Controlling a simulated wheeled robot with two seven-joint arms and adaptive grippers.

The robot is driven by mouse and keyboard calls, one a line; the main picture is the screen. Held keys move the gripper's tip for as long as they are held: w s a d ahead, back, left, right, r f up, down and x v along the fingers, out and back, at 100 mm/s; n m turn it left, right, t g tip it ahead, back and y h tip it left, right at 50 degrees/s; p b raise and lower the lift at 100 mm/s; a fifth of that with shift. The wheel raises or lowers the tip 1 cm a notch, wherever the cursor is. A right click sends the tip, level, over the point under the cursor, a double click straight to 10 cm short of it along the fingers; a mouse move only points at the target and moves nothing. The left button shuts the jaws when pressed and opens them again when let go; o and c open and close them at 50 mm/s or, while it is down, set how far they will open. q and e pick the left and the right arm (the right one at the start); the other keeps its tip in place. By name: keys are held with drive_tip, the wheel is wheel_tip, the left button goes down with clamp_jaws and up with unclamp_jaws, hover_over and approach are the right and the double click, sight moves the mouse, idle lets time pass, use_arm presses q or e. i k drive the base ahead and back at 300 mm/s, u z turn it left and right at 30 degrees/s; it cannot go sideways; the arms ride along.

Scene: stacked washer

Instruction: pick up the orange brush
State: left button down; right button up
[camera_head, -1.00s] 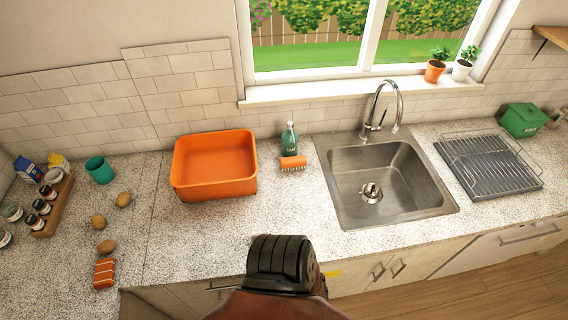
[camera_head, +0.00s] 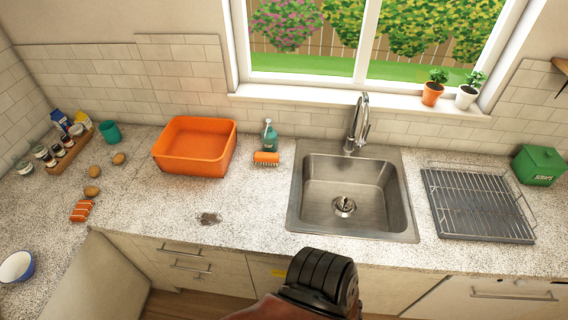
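The orange brush (camera_head: 266,158) lies on the speckled counter, just in front of the teal soap bottle (camera_head: 270,137). It has an orange back and pale bristles along its front edge. It sits between the orange tub and the sink, clear of both. Nothing covers it.
The orange tub (camera_head: 193,165) stands left of the brush; the steel sink (camera_head: 300,220) is right of it. A drying rack (camera_head: 480,204) and green scraps box (camera_head: 537,165) are farther right.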

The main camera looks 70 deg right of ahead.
sight(265, 157)
drive_tip(key=z, duration=1.2)
